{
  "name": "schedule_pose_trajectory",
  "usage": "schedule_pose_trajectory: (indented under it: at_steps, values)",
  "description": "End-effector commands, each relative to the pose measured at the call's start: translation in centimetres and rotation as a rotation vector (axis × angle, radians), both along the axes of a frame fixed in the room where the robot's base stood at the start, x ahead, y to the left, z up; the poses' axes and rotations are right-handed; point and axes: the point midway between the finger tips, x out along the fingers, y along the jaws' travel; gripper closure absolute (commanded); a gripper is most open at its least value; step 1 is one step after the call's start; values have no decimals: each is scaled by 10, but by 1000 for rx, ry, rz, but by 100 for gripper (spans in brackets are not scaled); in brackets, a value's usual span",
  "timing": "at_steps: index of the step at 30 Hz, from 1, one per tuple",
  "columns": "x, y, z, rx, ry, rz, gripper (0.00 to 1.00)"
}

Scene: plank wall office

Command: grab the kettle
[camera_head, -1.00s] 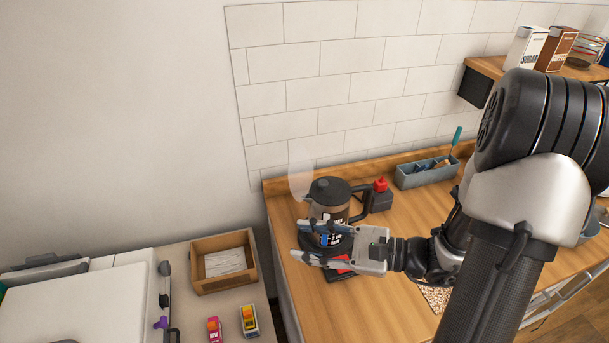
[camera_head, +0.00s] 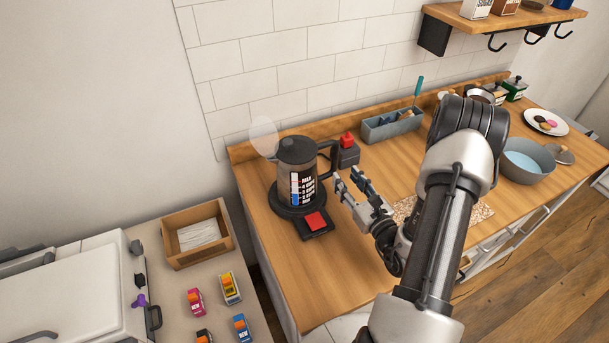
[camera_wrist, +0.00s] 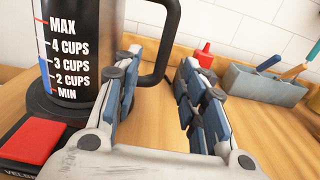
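The kettle (camera_head: 297,172) is dark with a clear level window, a black lid and a black handle on its right side. It stands upright on its round black base, which has a red switch (camera_head: 315,221) in front. In the wrist view the kettle (camera_wrist: 80,45) fills the upper left, with its cup markings readable and its handle reaching right above the fingers. My gripper (camera_head: 350,188) is to the right of the kettle, low over the counter, its fingers apart and empty. In the wrist view my gripper (camera_wrist: 160,90) shows bare counter between its fingers.
A dark block with a red top (camera_head: 347,149) stands close behind the handle. A grey utensil box (camera_head: 393,127) is by the wall. A grey bowl (camera_head: 527,161) and a plate (camera_head: 545,122) are farther right. The front counter (camera_head: 330,275) is clear.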

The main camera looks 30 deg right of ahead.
Motion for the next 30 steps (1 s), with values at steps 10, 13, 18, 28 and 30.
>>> schedule_pose_trajectory:
  at_steps: [10, 13, 18, 28, 30]
  values:
    - [40, -3, 0, -1, -1, 1, 62]
    - [51, -5, -1, -3, -4, 2, 62]
    - [77, -10, -4, -2, -2, 4, 62]
    - [90, -11, -3, 0, 0, 0, 62]
    - [90, -11, -2, 0, -1, 0, 63]
